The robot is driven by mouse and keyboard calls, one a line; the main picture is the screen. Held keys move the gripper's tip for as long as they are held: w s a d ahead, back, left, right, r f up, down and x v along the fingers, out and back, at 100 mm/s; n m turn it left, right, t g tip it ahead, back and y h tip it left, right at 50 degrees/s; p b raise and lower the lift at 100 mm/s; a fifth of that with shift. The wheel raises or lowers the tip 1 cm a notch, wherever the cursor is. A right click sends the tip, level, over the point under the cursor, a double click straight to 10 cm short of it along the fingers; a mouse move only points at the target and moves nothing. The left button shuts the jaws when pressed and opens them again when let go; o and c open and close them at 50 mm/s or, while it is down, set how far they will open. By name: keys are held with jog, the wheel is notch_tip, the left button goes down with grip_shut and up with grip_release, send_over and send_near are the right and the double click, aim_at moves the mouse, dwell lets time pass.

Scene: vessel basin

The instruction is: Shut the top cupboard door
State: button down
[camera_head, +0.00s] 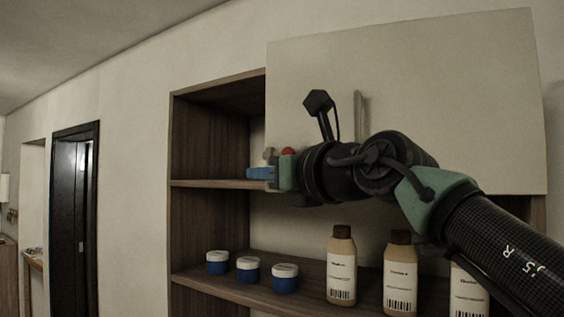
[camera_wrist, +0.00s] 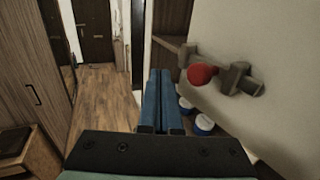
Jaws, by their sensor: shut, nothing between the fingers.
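The top cupboard door (camera_head: 450,80) is a large pale panel standing ajar in front of the upper cupboard (camera_head: 205,130), whose left part shows open. A grey vertical bar (camera_head: 358,112) is on its face. In the wrist view the door (camera_wrist: 265,45) fills the right side, with a grey fitting (camera_wrist: 238,78) and a red ball (camera_wrist: 203,75) on or near it. My gripper (camera_head: 260,173) has blue fingers, shut and empty, by the door's left lower edge. In the wrist view my gripper (camera_wrist: 161,85) is left of the fitting, with a visible gap.
The open lower shelf (camera_head: 235,290) holds several blue-and-white jars (camera_head: 248,269) and brown labelled bottles (camera_head: 342,265). A dark doorway (camera_head: 75,190) stands at the left. Clear wooden floor (camera_wrist: 103,100) lies beyond my fingers, with a wooden cabinet (camera_wrist: 35,65) to the left.

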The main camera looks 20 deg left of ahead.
jog(key=shift+m+t+h, duration=0.5)
jog(key=shift+m+t, duration=0.1)
jog(key=shift+t, duration=0.2)
jog(key=shift+w+a, duration=0.15)
jog(key=shift+w, duration=0.95)
jog(key=shift+w+a, duration=0.1)
jog(key=shift+w, duration=1)
jog(key=shift+f, duration=0.1)
